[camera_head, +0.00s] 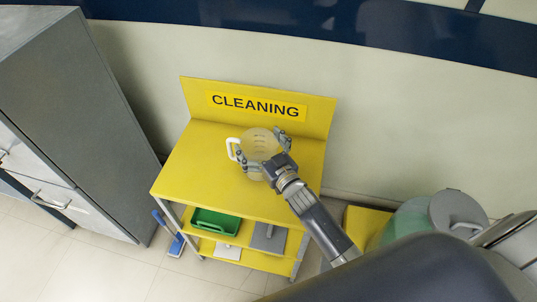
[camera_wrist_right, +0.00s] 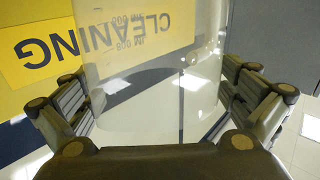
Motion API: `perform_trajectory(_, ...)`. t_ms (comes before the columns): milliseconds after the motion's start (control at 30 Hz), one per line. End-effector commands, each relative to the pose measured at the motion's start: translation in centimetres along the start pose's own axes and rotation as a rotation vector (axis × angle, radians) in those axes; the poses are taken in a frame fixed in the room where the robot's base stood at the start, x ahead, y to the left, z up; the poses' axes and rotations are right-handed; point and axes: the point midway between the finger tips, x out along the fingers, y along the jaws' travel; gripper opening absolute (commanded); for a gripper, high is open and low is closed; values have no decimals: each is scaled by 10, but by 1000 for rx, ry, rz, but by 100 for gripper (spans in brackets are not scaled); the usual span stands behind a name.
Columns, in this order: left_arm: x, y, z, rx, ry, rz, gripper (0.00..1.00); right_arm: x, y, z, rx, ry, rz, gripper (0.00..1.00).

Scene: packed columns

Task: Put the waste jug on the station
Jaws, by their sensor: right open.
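The waste jug (camera_head: 256,143) is a clear, pale jug with a white handle on its left. It appears to stand upright on the yellow top of the cleaning station (camera_head: 195,170), near the back panel. My right gripper (camera_head: 263,150) is around the jug from the front right, with a finger on either side, and is open. In the right wrist view the jug (camera_wrist_right: 150,60) fills the space between the spread fingers, and small gaps show beside it. Its base is partly hidden by the gripper. My left gripper is not in view.
Shelves under the station top hold a green tray (camera_head: 215,223) and a grey item (camera_head: 268,238). A grey cabinet (camera_head: 75,110) stands at the left. A grey-lidded container (camera_head: 458,212) is at the right. The station's left top is clear.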

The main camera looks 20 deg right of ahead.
Motion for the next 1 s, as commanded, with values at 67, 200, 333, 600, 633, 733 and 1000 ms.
perform_trajectory(67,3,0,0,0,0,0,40,-15,0,4,0,-4,0,100)
perform_trajectory(200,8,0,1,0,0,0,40,-45,0,4,-1,-4,-1,100)
perform_trajectory(333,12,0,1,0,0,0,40,-72,0,4,0,-3,0,100)
perform_trajectory(600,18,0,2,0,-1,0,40,-105,0,2,0,-2,0,100)
perform_trajectory(633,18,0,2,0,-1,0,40,-107,0,2,0,-2,0,100)
perform_trajectory(733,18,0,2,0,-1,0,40,-110,0,1,0,-2,0,100)
perform_trajectory(1000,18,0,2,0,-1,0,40,-110,0,0,0,-1,0,100)
